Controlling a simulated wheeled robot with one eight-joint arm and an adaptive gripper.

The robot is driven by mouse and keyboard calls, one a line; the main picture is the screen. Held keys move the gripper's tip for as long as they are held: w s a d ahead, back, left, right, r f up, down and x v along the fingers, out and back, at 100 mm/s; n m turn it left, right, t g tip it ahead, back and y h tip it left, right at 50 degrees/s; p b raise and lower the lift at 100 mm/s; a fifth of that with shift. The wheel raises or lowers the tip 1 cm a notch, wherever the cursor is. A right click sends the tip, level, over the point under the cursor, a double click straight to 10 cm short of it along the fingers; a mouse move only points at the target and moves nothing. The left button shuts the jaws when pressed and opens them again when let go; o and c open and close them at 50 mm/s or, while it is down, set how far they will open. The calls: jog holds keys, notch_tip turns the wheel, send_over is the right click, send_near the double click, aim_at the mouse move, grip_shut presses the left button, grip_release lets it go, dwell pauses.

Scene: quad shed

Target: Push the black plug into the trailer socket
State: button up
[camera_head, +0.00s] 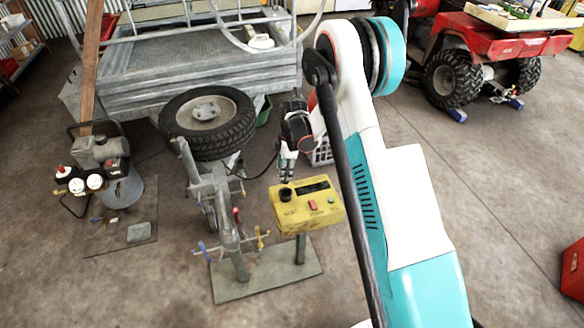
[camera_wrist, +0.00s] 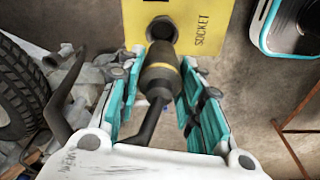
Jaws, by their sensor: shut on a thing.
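The black plug (camera_wrist: 158,80) with a pale ring near its front is held between the teal fingers of my gripper (camera_wrist: 163,68). Its black cable trails back toward the wrist. The plug's front points at the dark round trailer socket (camera_wrist: 162,29), on a yellow box face lettered SOCKET. The plug's front edge overlaps the socket's lower rim in the wrist view; I cannot tell whether they touch. In the head view my gripper (camera_head: 288,170) points down just above the black socket (camera_head: 286,194) on the yellow box (camera_head: 318,214). The plug is hard to make out there.
The yellow box stands on a post over a metal base plate (camera_head: 285,277), beside a trailer coupling (camera_head: 212,190) with coloured handles. A spare wheel (camera_head: 238,130) and grey trailer (camera_head: 150,65) stand behind. A compressor (camera_head: 118,175) is left.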

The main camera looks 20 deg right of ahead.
aim_at(285, 180)
jog(key=shift+f+b, duration=1.1)
jog(key=shift+f, duration=1.35)
jog(key=shift+f+b, duration=0.55)
jog(key=shift+f, duration=0.2)
jog(key=shift+b, duration=0.6)
jog(key=shift+f+b, duration=1.45)
jog(key=shift+f, duration=0.35)
dwell(1.1)
jog(key=o, duration=1.2)
jog(key=shift+c, duration=0.2)
jog(key=o, duration=0.5)
jog(key=shift+r, duration=0.15)
